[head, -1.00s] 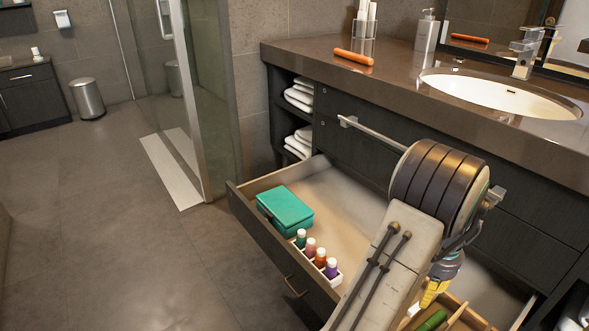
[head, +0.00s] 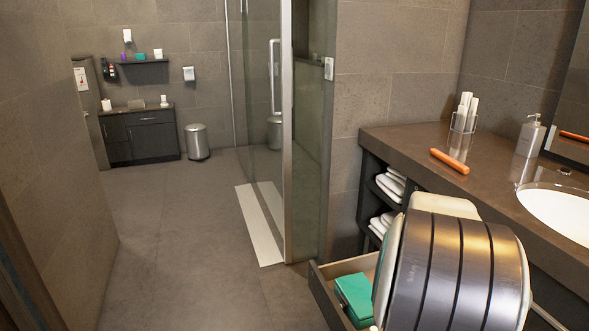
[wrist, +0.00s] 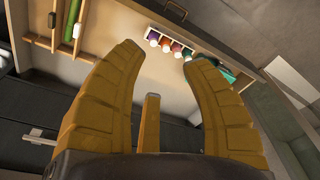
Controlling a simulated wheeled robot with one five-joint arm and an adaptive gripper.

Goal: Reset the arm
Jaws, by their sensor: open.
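My gripper (wrist: 160,62) shows in the wrist view with its yellow fingers spread apart and nothing between them. It is above the open drawer (wrist: 158,95). In the head view my arm's thick banded link fills the lower right and hides the gripper and most of the drawer (head: 318,290).
In the drawer are a teal box (head: 353,296), a row of small bottles (wrist: 170,43) and a wooden tray (wrist: 85,43) with a green item. The counter (head: 400,140) holds an orange cylinder (head: 450,161) and a soap dispenser (head: 530,137). Open floor (head: 180,240) lies left.

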